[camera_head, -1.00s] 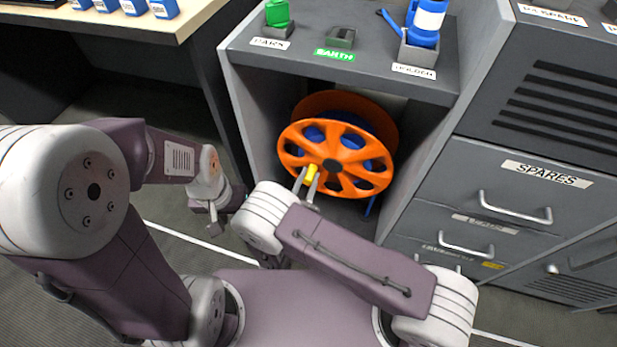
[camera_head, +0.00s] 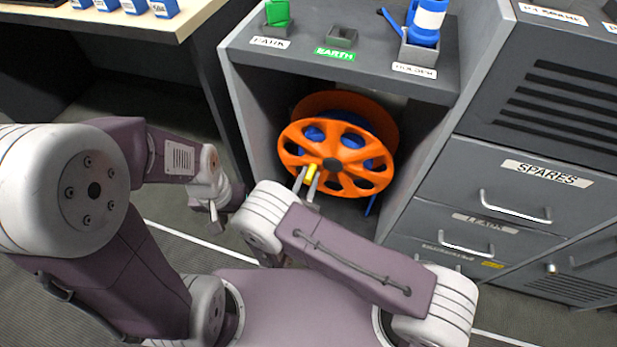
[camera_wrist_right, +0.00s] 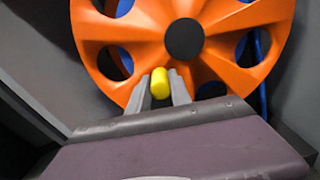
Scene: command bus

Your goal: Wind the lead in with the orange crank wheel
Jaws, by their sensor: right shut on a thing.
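The orange crank wheel (camera_head: 341,172) stands in the open bay below the grey counter, with a dark hub. It also fills the top of the right wrist view (camera_wrist_right: 222,50). Blue lead (camera_head: 352,141) shows through its holes and hangs down behind its lower right. A yellow handle (camera_head: 311,172) sits on the wheel's face, left of and slightly below the hub. My right gripper (camera_head: 308,178) is shut on the yellow handle, which also shows between the fingers in the right wrist view (camera_wrist_right: 160,84). My left gripper (camera_head: 214,218) hangs apart at the left; its finger gap is unclear.
The bay's side walls (camera_head: 259,135) stand close on both sides of the wheel. The counter (camera_head: 300,60) above carries a green item (camera_head: 277,13), a small empty socket (camera_head: 342,38) and a blue-and-white item (camera_head: 426,22) in a holder. Grey drawers (camera_head: 510,190) are at the right.

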